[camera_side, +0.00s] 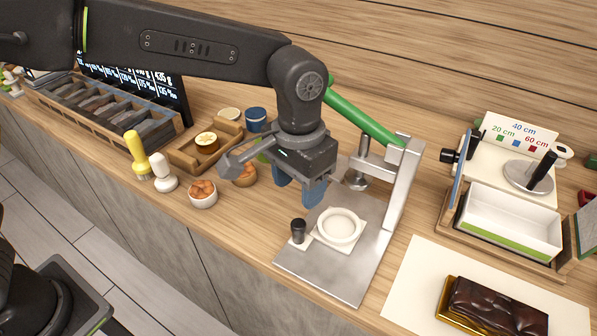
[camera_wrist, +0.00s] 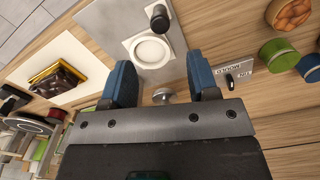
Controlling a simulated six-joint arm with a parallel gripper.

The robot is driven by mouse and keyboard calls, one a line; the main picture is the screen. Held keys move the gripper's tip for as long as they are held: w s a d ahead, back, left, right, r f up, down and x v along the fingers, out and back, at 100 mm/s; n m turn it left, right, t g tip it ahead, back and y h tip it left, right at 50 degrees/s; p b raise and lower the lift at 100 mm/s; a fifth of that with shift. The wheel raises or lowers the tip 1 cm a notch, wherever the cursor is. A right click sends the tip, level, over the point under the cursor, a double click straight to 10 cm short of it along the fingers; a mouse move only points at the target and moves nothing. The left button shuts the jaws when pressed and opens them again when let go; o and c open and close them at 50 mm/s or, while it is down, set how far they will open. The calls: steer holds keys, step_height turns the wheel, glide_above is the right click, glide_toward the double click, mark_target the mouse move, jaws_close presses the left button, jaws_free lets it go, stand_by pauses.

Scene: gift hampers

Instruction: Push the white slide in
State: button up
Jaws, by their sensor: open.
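The white slide (camera_side: 338,228) is a white plate with a raised ring and a black knob (camera_side: 298,231) at its left end. It lies on the grey metal base (camera_side: 340,280) of a press, toward the front left of the press head (camera_side: 355,180). In the wrist view the slide (camera_wrist: 150,50) and its knob (camera_wrist: 158,17) lie beyond the fingertips. My gripper (camera_side: 298,190) has two blue fingers, open and empty, above and behind the slide, apart from it. In the wrist view my gripper (camera_wrist: 161,82) shows its fingers wide apart, with the round press head (camera_wrist: 163,96) visible between them.
The press has an upright post (camera_side: 402,185) and a raised green lever (camera_side: 362,118) right of my gripper. A white box (camera_side: 513,222) and a dark cake (camera_side: 494,306) are at right.

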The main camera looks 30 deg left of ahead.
step_height(320, 180, up, 2)
steer(key=shift+c, duration=0.2)
